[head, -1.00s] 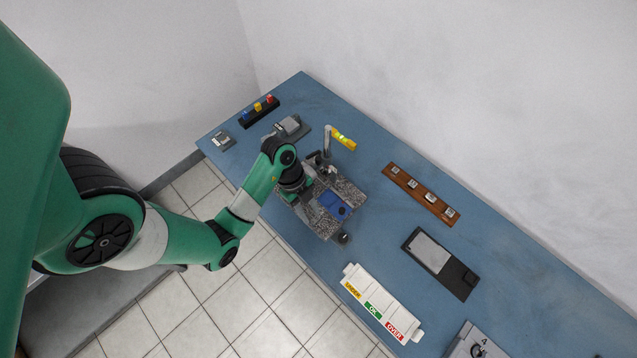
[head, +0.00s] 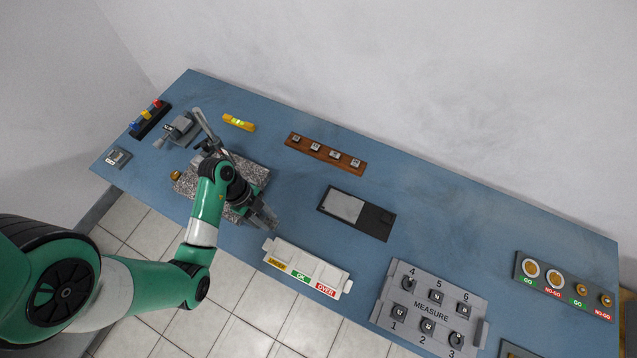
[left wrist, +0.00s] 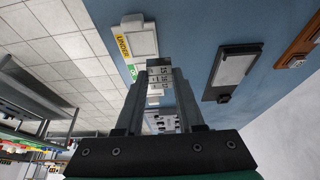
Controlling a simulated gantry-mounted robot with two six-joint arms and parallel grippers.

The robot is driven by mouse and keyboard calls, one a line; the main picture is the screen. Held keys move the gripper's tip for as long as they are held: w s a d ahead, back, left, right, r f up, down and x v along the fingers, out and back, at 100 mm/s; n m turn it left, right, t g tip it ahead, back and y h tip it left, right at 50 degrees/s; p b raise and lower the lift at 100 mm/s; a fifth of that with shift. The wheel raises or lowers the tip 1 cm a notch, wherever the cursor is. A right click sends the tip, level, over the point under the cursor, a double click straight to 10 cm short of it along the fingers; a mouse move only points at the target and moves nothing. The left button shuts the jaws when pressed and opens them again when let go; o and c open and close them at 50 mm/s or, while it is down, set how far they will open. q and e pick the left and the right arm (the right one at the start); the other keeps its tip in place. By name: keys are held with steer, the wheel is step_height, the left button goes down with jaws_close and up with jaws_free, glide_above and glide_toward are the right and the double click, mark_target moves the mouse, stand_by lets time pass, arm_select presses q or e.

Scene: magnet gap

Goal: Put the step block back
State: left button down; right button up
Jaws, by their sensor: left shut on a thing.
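My left gripper (head: 264,217) is shut at the front right edge of the speckled granite plate (head: 254,172). In the left wrist view the gripper (left wrist: 158,88) holds a small light grey block (left wrist: 157,74) with dark marks on its face, which I take to be the step block. The fingers clasp it from both sides, and it looks raised off the table. In the head view the block is too small and too hidden to make out. My right gripper is not in view.
A white UNDER/OK/OVER tray (head: 308,265) lies just right of the gripper. Beyond it are a black case with a grey pad (head: 376,218), a brown rail of small blocks (head: 322,157), and the grey MEASURE board (head: 433,311). A yellow level (head: 239,122) lies behind the plate.

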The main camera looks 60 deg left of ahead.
arm_select(q)
steer(key=s+a, duration=0.1)
steer(key=b, duration=0.7)
glide_above(296, 202)
steer(key=s, duration=0.2)
steer(key=f, duration=0.9)
steer(key=shift+w+a+f, duration=0.25)
steer(key=shift+a+f, duration=0.05)
steer(key=shift+a, duration=0.05)
steer(key=shift+w, duration=0.2)
steer(key=shift+w+a+f+b, duration=0.15)
steer(key=shift+f+b, duration=0.85)
steer(key=shift+f, duration=0.8)
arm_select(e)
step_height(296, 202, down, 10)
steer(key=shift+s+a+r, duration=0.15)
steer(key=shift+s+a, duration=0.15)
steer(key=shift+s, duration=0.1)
arm_select(q)
steer(key=shift+f, duration=0.1)
steer(key=c, duration=0.5)
jaws_free()
